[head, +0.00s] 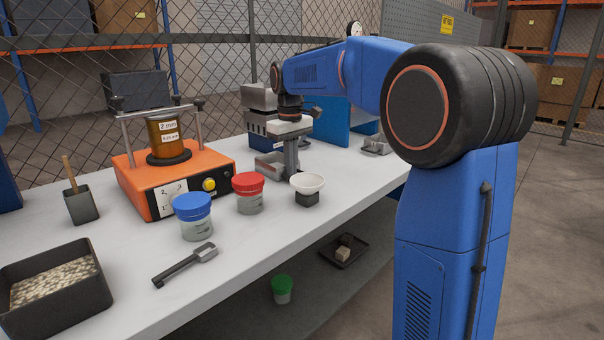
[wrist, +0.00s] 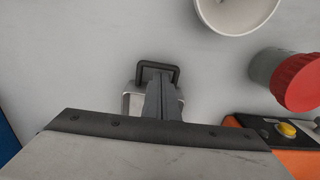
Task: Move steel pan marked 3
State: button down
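A small steel pan (head: 268,165) is at the bench, just left of my gripper's fingers in the head view; no number is readable on it. In the wrist view the pan (wrist: 131,103) is partly hidden behind my fingers, and its dark loop handle (wrist: 138,74) surrounds the fingertips. My gripper (head: 290,173) points down at the handle end. Its fingers (wrist: 158,75) are close together as one narrow column and look shut on the handle. The contact itself is hidden. I cannot tell whether the pan is off the bench.
A white bowl on a dark block (head: 308,184), a red-lidded jar (head: 248,193) and a blue-lidded jar (head: 194,217) stand close in front. An orange sieve shaker (head: 150,185) is left. Another metal pan (head: 375,146) lies right, behind my arm.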

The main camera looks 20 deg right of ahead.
jog(key=w+a, duration=0.2)
jog(key=w, duration=0.2)
jog(key=w+a, duration=0.2)
jog(key=w, duration=0.3)
jog(key=w+a, duration=0.1)
jog(key=w, duration=0.4)
jog(key=shift+a, duration=0.4)
jog(key=shift+r, duration=0.1)
